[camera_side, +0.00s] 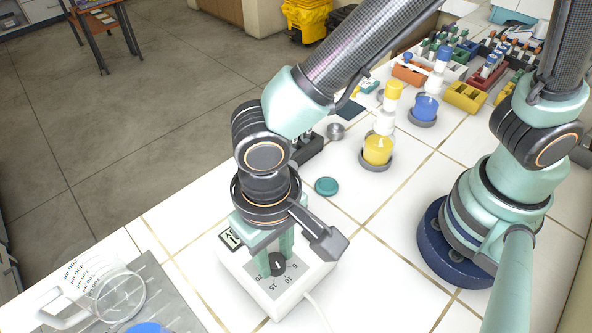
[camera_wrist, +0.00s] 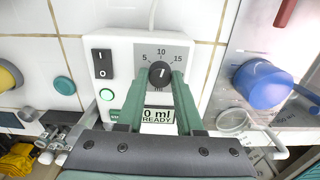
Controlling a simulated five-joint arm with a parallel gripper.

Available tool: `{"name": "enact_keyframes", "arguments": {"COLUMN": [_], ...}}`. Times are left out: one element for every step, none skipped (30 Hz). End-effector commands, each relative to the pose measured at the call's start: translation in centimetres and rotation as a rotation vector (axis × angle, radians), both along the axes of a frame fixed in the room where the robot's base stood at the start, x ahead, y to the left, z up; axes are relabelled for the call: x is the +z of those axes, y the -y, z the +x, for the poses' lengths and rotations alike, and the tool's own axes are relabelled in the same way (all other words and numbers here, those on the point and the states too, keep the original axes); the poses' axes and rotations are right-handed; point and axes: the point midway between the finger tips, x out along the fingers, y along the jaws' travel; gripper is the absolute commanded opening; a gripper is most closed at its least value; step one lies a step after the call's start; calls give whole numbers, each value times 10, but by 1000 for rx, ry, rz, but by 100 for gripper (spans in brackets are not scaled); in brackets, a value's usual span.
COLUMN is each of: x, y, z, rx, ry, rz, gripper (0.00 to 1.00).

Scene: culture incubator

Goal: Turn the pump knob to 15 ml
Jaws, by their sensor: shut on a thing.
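The pump (camera_side: 270,300) is a white box on the tiled bench, with a grey dial plate on top. Its black round knob (camera_wrist: 159,74) shows a white mark that points roughly up, near the 10 of the scale. My gripper (camera_wrist: 161,78) comes down from above with its two green fingers on either side of the knob, shut on it. In the side view the knob (camera_side: 278,264) sits between the fingertips.
A clear beaker (camera_side: 112,296) is at the left front.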

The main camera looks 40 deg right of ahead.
Motion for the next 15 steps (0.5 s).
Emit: {"name": "enact_keyframes", "arguments": {"x": [2,2,2,2,2,2,2,2,2,2,2,2,2,2,2], "y": [-1,-1,-1,-1,-1,-1,-1,-1,-1,-1,-1,-1,-1,-1,0], "z": [1,1,1,1,1,1,1,1,1,1,1,1,1,1,1], "rx": [-44,-72,-111,-139,-167,-204,-231,-257,-292,-317,-342,-373,-395,-416,-443], "ry": [1,1,1,1,1,1,1,1,1,1,1,1,1,1,1], "rz": [3,3,3,3,3,3,3,3,3,3,3,3,3,3,3], "gripper": [0,0,0,0,0,0,0,0,0,0,0,0,0,0,0]}}
